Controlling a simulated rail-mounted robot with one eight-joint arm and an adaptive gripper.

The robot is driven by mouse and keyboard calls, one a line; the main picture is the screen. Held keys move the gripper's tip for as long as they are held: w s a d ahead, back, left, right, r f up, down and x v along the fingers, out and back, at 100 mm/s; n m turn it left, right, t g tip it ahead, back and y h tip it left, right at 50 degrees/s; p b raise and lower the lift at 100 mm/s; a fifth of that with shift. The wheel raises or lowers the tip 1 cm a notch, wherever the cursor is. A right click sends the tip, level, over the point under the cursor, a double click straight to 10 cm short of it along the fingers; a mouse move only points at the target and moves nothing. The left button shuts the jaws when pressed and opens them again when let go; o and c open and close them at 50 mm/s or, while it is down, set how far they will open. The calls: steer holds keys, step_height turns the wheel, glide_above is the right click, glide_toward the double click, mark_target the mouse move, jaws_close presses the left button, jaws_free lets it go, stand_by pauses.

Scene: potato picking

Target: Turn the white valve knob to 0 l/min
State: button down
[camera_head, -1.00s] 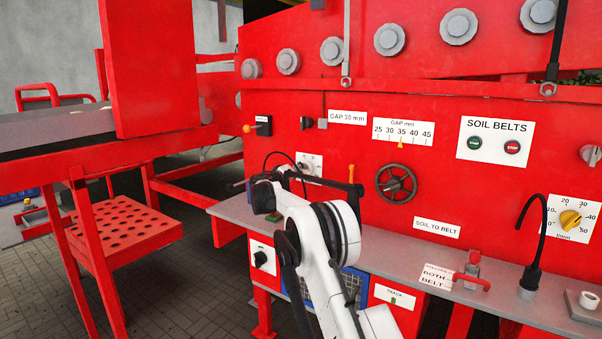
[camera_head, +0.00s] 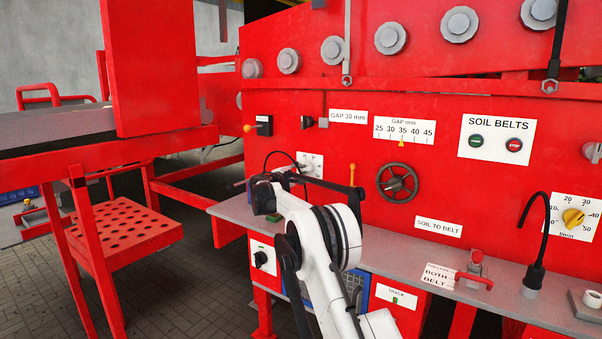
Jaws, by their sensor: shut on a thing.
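A small white plate (camera_head: 317,158) with dark marks is on the red panel at centre left. The white valve knob (camera_head: 308,168) appears on it as a pale shape, small and partly covered. My gripper (camera_head: 299,173) is at this plate, shut on the knob as far as can be seen. My white and black arm hides most of the gripper, and the fingertips are not clear. The knob's setting cannot be read. A separate l/min dial plate (camera_head: 562,229) at the far right carries a yellow knob (camera_head: 573,217), well away from my gripper.
A yellow-topped lever (camera_head: 352,174) stands just right of my wrist, with a dark handwheel (camera_head: 397,183) beyond it. A grey shelf (camera_head: 390,237) runs below the panel. It carries a red-handled valve (camera_head: 474,268) and a black gooseneck (camera_head: 537,250). A black-knobbed switch (camera_head: 263,259) is below left.

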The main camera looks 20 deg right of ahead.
steer(key=shift+f+n, duration=0.15)
steer(key=shift+n, duration=1.85)
steer(key=c, duration=1.8)
jaws_free()
steer(key=shift+o, duration=0.2)
steer(key=shift+s+a, duration=0.1)
steer(key=v, duration=1.1)
steer(key=shift+s+a, duration=0.15)
steer(key=shift+a, duration=0.2)
